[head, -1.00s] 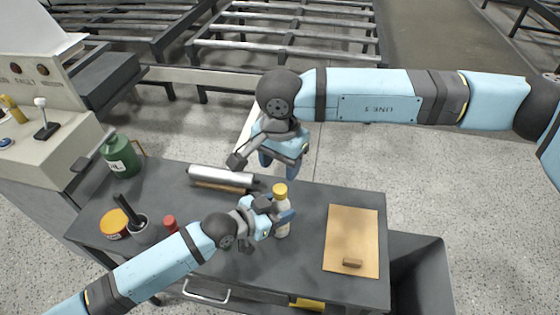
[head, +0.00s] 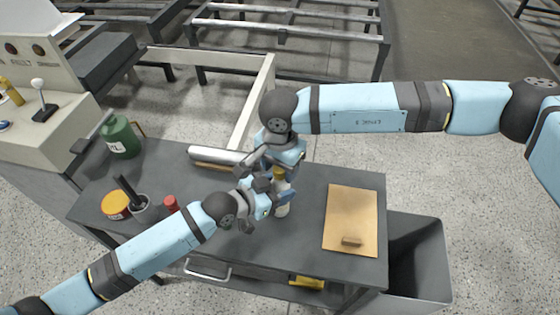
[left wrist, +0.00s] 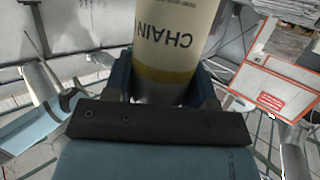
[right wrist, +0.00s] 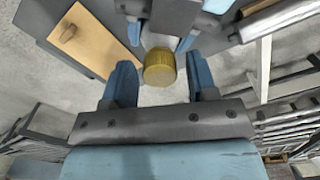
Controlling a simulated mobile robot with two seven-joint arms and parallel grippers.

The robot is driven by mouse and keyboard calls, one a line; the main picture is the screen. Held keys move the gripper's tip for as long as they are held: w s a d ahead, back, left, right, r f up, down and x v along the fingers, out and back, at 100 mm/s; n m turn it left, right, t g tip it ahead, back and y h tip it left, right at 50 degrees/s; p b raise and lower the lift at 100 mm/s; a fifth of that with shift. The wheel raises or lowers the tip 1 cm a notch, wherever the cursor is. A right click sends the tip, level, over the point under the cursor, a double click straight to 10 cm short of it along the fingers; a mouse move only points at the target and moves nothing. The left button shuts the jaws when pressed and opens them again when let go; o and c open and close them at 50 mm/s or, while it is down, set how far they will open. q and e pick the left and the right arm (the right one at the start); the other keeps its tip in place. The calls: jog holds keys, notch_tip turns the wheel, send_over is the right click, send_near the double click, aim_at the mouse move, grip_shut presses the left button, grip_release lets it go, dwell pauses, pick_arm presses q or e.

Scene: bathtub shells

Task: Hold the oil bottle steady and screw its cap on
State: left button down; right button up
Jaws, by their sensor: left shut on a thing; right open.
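The oil bottle (head: 283,207) stands upright on the dark table, a pale bottle with a yellow cap (right wrist: 160,66) on its top. Its label, reading "CHAIN", shows in the left wrist view (left wrist: 178,35). My left gripper (head: 275,198) is shut around the bottle's body from the left. My right gripper (right wrist: 160,85) is open above the bottle, pointing down. In the right wrist view the ridged yellow cap is just beyond and between its blue fingertips, and I see no contact. In the head view my right gripper partly hides the cap, so its seating cannot be judged.
A grey roller (head: 215,156) lies behind the bottle. A wooden board (head: 351,215) with a small block lies at right. A green can (head: 121,138), an orange-lidded tin (head: 115,205), a dark cup (head: 145,207) and a red-capped item (head: 171,203) stand at left. A grey bin (head: 418,260) is beyond the right edge.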

jog(key=c, duration=0.9)
jog(key=m, duration=0.4)
jog(key=shift+c, duration=0.2)
jog(key=m, duration=0.5)
jog(key=shift+m, duration=0.4)
jog(key=o, duration=1)
